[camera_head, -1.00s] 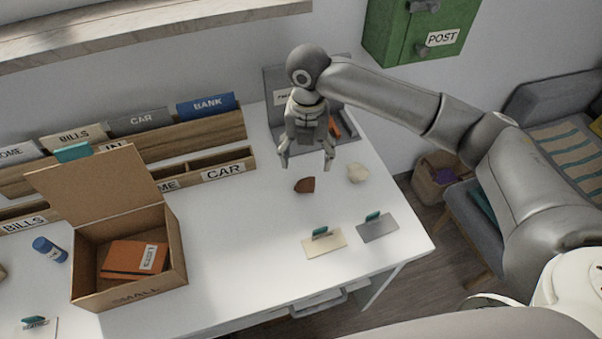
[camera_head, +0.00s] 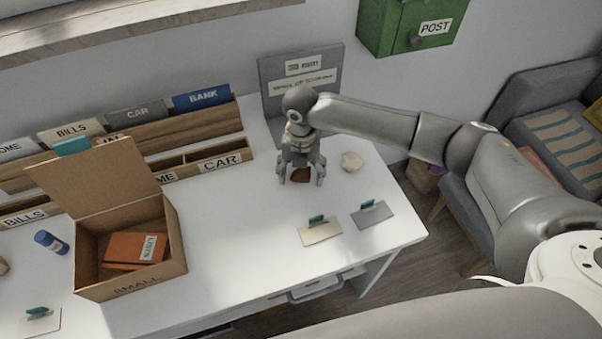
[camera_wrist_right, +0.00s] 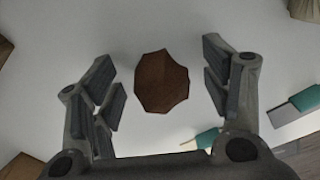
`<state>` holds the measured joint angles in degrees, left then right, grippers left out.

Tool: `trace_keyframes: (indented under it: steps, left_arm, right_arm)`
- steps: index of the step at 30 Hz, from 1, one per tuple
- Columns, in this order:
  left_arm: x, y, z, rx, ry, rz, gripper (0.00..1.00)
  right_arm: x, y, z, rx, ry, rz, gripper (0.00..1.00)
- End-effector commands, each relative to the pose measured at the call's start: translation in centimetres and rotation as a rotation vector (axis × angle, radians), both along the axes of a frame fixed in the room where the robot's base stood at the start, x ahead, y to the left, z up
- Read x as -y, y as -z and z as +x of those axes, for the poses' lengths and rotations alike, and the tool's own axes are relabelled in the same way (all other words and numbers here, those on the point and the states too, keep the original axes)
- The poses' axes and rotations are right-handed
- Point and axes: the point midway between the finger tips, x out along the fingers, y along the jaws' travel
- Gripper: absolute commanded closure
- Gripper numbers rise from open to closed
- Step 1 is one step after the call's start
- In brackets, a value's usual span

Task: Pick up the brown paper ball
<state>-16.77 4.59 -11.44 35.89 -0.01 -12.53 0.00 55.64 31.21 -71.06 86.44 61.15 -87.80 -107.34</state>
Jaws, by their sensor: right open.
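The brown paper ball (camera_head: 301,175) lies on the white desk (camera_head: 240,235), a dark reddish-brown faceted lump, partly hidden behind my right gripper in the head view. My right gripper (camera_head: 301,181) points down over it, fingers open on either side. In the right wrist view the brown ball (camera_wrist_right: 161,82) sits between the open fingers of my right gripper (camera_wrist_right: 168,85), with white desk showing on both sides, so the fingers do not appear to touch it. My left gripper does not show.
A pale crumpled ball (camera_head: 352,161) lies just right of the gripper. A grey panel (camera_head: 302,75) stands behind it. Two cards, cream (camera_head: 320,232) and grey (camera_head: 371,214), lie nearer the front edge. An open cardboard box (camera_head: 180,235) and wooden file racks (camera_head: 165,135) stand to the left.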

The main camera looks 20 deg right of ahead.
Motion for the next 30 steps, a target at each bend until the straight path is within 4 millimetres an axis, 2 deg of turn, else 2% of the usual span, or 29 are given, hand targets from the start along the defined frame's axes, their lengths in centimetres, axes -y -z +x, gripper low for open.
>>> trace_keyframes:
  steps: [1, 10, 23, 26, 30]
  left_arm:
    - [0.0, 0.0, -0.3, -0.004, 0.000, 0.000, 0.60]
    - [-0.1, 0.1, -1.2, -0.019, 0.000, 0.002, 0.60]
    - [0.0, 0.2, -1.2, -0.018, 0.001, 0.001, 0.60]
    - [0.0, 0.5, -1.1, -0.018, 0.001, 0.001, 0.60]
    - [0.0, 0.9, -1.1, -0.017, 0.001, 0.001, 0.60]
  right_arm:
    - [0.0, 0.0, 0.0, 0.000, 0.000, 0.000, 0.29]
    - [0.0, -0.1, 0.0, 0.000, 0.000, 0.000, 0.68]
    - [0.0, -0.5, 0.1, 0.001, 0.000, 0.001, 0.68]
    - [-0.1, -1.3, 0.1, 0.002, -0.001, 0.002, 0.68]
    - [0.0, -3.4, 0.0, 0.004, 0.000, 0.002, 0.68]
